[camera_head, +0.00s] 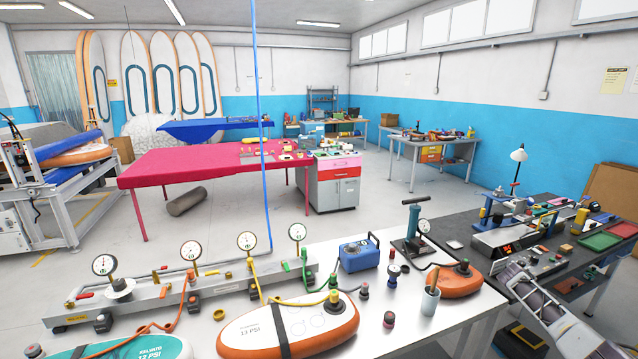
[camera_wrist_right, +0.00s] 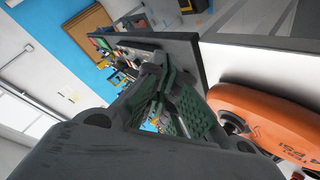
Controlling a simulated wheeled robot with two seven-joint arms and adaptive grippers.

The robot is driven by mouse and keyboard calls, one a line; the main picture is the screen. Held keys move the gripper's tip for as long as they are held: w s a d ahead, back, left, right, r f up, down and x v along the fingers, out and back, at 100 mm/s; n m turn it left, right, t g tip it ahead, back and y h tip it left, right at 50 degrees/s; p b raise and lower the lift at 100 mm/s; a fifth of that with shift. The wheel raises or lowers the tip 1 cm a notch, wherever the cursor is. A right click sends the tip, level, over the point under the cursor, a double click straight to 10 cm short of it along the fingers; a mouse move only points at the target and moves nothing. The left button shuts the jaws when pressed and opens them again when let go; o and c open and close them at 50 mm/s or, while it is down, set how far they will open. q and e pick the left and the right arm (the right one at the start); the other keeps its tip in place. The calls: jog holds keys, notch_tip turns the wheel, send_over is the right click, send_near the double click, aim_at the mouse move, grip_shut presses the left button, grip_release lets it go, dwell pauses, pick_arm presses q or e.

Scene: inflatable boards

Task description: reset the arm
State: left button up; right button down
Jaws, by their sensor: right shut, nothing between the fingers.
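My right gripper (camera_wrist_right: 162,88) shows in the right wrist view, with its dark fingers and green pads drawn together and nothing between them. It is in the air; the orange board (camera_wrist_right: 262,115) lies to its right in that view, apart from the fingers. In the head view I cannot make out the right gripper's fingers. My left arm and gripper are not in view.
In the head view, a white table (camera_head: 408,341) holds a gauge manifold (camera_head: 158,301), a white-and-orange board (camera_head: 300,326), a blue box (camera_head: 357,254), a hand pump (camera_head: 412,222) and a cup (camera_head: 430,301). A dark bench (camera_head: 455,231) with tools stands right. Open floor lies behind.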

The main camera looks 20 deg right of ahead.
jog(key=s+d+f+n, duration=0.2)
jog(key=s+f+n, duration=0.4)
jog(key=s+f, duration=0.95)
jog(key=s+f+n+y, duration=0.1)
jog(key=s+f+n, duration=0.3)
jog(key=s, duration=0.7)
jog(key=s+f+n+y, duration=0.15)
jog(key=s+f, duration=0.35)
jog(key=s, duration=0.7)
jog(key=s+a+f+g+y, duration=0.1)
jog(key=s+a+f+y, duration=0.15)
jog(key=a+f, duration=1.05)
jog(key=s+a+f+g+y, duration=0.1)
jog(key=s+a+f, duration=0.3)
jog(key=a+f, duration=0.95)
jog(key=a+f+m+y+b, duration=0.1)
jog(key=a+f, duration=0.1)
jog(key=a, duration=1.1)
jog(key=s+a+f+y+b, duration=0.1)
jog(key=a+f+y, duration=0.1)
jog(key=a, duration=1.2)
jog(key=s+a+f+m+y+b, duration=0.1)
jog(key=a+f, duration=0.3)
jog(key=a, duration=1)
jog(key=shift+s+m+b, duration=0.2)
jog(key=shift+m+b, duration=0.15)
jog(key=shift+b, duration=0.25)
